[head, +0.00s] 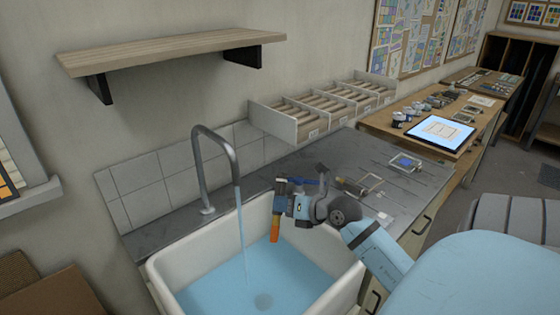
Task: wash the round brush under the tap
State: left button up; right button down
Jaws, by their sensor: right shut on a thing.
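My right gripper (284,203) is over the right part of the white sink (348,283), shut on a brush. I take this for the round brush (275,230); its orange part hangs down below the jaws. A dark part shows above the jaws; the gripper hides the middle, and I cannot make out the bristles. The tap (198,167) stands behind the sink, with its spout curving over it. A stream of water (241,230) falls from the spout into blue-tinted water in the sink. The brush is right of the stream, apart from it. My left gripper is out of view.
A grey counter (160,232) runs behind and right of the sink, with small tools and a frame (371,182) on it. A pale divided rack (280,124) stands at the wall. A lit panel (441,132) lies on the bench beyond. A wooden shelf (170,48) hangs above.

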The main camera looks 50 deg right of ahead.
jog(key=shift+w+d+f+b, duration=0.1)
jog(key=shift+w+f+b, duration=0.1)
jog(key=shift+w, duration=0.35)
jog(key=shift+w+d+f+b, duration=0.1)
jog(key=shift+w+b, duration=0.1)
jog(key=shift+w, duration=0.35)
jog(key=d+r+b+x, duration=0.1)
jog(key=b+x, duration=0.1)
jog(key=x, duration=0.9)
jog(key=shift+w+d+b, duration=0.35)
jog(key=shift+w+d, duration=0.2)
jog(key=shift+w, duration=0.1)
jog(key=shift+r, duration=0.15)
jog(key=shift+d, duration=0.2)
jog(key=shift+s+d, duration=0.1)
jog(key=shift+d, duration=0.35)
jog(key=shift+a, duration=0.2)
